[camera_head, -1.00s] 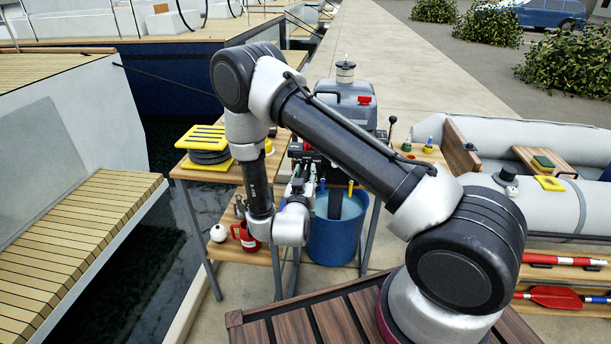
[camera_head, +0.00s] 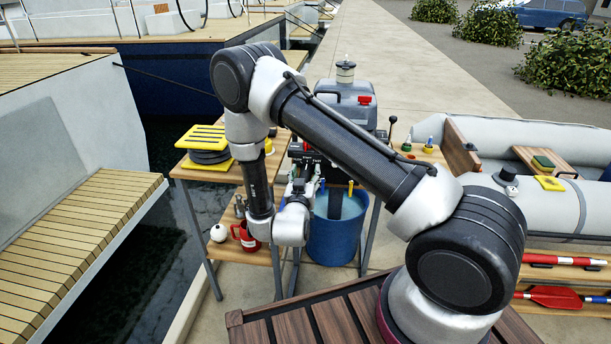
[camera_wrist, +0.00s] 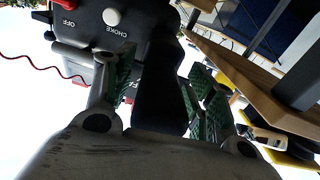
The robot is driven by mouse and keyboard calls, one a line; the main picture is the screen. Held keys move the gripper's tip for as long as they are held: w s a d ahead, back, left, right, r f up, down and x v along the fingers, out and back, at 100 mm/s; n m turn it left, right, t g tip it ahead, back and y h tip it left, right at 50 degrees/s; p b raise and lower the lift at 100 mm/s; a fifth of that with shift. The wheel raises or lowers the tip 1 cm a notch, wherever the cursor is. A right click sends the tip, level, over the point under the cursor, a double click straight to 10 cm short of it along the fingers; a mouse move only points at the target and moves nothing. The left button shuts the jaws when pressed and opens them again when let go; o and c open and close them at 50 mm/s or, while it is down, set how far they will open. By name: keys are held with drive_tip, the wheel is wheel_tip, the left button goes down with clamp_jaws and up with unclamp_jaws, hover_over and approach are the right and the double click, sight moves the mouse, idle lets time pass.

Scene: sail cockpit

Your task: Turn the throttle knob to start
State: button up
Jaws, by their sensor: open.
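In the wrist view, the fingers of my gripper (camera_wrist: 163,75) with green pads stand apart. A dark handle-like part (camera_wrist: 160,98), which looks like the throttle grip, runs between them close to the palm. I cannot tell whether either pad touches it. The dark motor housing (camera_wrist: 138,50) behind carries the words OFF and CHOKE, with a pale round knob (camera_wrist: 112,16) beside CHOKE. In the head view, my gripper (camera_head: 303,185) is in front of the outboard motor (camera_head: 345,100), above the blue bucket. The throttle knob is hidden there by my arm.
The blue bucket (camera_head: 338,232) stands below the motor. A grey inflatable boat (camera_head: 545,200) lies at right. A red cord (camera_wrist: 40,66) hangs by the housing.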

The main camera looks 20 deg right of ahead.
drive_tip(key=v, duration=1.2)
